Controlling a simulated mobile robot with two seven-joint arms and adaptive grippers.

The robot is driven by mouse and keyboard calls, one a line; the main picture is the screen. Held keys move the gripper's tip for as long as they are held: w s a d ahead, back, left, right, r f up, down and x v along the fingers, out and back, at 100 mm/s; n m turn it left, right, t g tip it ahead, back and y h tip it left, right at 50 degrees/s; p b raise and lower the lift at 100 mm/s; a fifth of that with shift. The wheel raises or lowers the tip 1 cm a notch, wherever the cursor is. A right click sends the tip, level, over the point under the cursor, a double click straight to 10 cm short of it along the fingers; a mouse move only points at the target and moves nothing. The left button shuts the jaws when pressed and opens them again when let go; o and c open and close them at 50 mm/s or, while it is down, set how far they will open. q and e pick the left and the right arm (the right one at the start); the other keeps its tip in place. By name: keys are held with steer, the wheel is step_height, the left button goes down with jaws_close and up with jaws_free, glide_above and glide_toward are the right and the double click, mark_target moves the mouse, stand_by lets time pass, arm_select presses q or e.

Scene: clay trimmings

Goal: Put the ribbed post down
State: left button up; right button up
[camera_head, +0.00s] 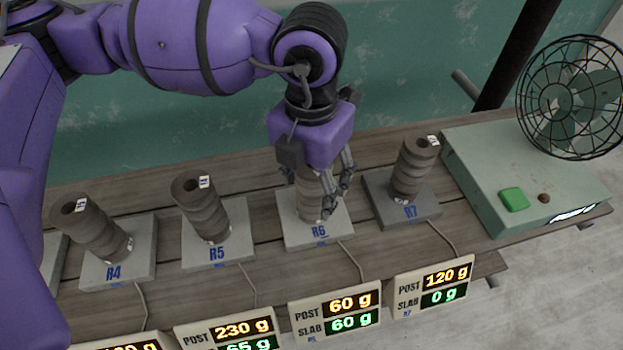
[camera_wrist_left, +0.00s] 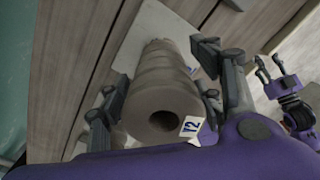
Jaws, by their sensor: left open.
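The ribbed post (camera_head: 309,203) is a grey-brown clay cylinder with stacked rings. It stands on the pale slab marked R6 (camera_head: 326,232). My left gripper (camera_head: 322,196) is over it from above, with fingers on either side of the post. The fingers are open, and in the left wrist view a gap shows beside the post (camera_wrist_left: 160,95).
Similar leaning posts stand on slabs R4 (camera_head: 118,270), R5 (camera_head: 222,251) and R7 (camera_head: 405,214). A caged fan (camera_head: 575,100) on a green base (camera_head: 478,185) is at the right.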

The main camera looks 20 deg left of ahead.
arm_select(q)
step_height(320, 180, up, 12)
steer(key=shift+r+p, duration=0.2)
steer(key=shift+p, duration=0.15)
